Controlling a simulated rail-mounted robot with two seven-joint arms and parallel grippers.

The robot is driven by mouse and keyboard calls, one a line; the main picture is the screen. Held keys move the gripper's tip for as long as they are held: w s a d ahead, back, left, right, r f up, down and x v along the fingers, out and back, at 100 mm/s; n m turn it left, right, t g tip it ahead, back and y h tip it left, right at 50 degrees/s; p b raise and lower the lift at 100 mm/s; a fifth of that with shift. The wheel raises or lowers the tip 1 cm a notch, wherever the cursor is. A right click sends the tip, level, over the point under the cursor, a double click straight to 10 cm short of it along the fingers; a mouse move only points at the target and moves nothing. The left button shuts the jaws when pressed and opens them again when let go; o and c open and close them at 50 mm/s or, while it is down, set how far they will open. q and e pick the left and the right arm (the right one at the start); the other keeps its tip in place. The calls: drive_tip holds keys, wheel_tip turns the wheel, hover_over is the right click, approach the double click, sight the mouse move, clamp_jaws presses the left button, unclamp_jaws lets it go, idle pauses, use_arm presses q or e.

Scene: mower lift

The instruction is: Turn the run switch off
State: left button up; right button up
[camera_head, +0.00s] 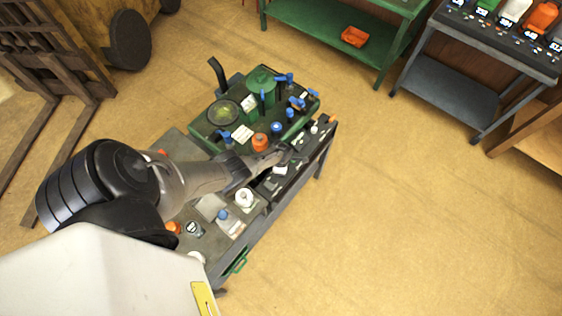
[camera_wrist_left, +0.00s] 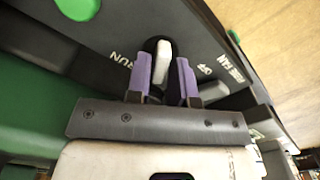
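The run switch (camera_wrist_left: 163,62) is a white lever on a dark panel, with the word RUN beside it at left and another label, perhaps OFF, at right. My left gripper (camera_wrist_left: 163,75) has its two purple fingers apart, one on each side of the lever. The left finger is very near the lever; I cannot tell whether it touches. In the head view my left gripper (camera_head: 284,156) is low over the dark front strip of the workbench, and the switch is hidden or too small to tell there. My right gripper is not in view.
The green machine (camera_head: 250,105) with blue-topped levers and an orange cap (camera_head: 260,140) stands just behind my gripper. Another lever (camera_wrist_left: 213,90) sits right of the fingers, near a FAN label. A white round part (camera_head: 244,198) stands on the bench. The floor at right is clear.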

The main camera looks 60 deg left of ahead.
use_arm(q)
drive_tip(key=o, duration=0.3)
wheel_tip(320, 180, up, 14)
drive_tip(key=p, duration=0.7)
drive_tip(key=shift+p, duration=0.4)
drive_tip(key=shift+f, duration=0.1)
